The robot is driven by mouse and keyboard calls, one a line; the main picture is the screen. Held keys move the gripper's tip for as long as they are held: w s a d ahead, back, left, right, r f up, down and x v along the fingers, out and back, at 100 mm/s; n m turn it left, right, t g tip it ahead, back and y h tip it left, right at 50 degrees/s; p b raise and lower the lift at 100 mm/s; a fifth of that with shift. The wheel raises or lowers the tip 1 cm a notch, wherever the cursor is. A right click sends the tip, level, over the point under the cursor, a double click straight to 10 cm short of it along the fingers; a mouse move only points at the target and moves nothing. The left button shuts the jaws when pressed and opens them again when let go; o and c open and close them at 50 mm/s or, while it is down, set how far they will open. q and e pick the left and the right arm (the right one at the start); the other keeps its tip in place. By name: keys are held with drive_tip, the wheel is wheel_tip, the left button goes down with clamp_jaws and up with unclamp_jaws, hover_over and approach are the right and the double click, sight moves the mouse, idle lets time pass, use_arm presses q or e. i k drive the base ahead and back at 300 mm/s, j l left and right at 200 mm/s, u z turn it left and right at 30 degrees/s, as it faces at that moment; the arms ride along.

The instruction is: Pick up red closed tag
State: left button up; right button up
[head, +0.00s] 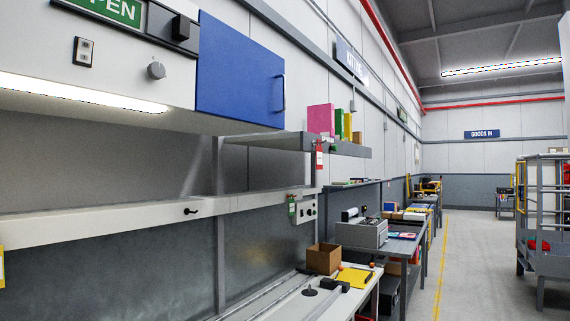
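A small red and white tag (319,156) hangs on the upright below the grey shelf, a little right of the picture's middle. It is too small for me to read any word on it. A small green and white tag (292,208) hangs lower, beside a pale control box (307,209). A green sign (118,10) at the top left shows the letters "PEN". Neither of my grippers is in view.
A blue cabinet door (238,75) with a handle juts out at upper left. The shelf (345,148) holds coloured binders. Below, a workbench (330,305) bears a cardboard box (323,258) and yellow clipboard (355,277). The aisle floor (475,265) is clear; a grey trolley (545,240) stands right.

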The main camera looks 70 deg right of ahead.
sight(319, 152)
drive_tip(key=z, duration=2.55)
drive_tip(key=i+l+z, duration=0.25)
drive_tip(key=i, duration=0.35)
drive_tip(key=l, duration=0.1)
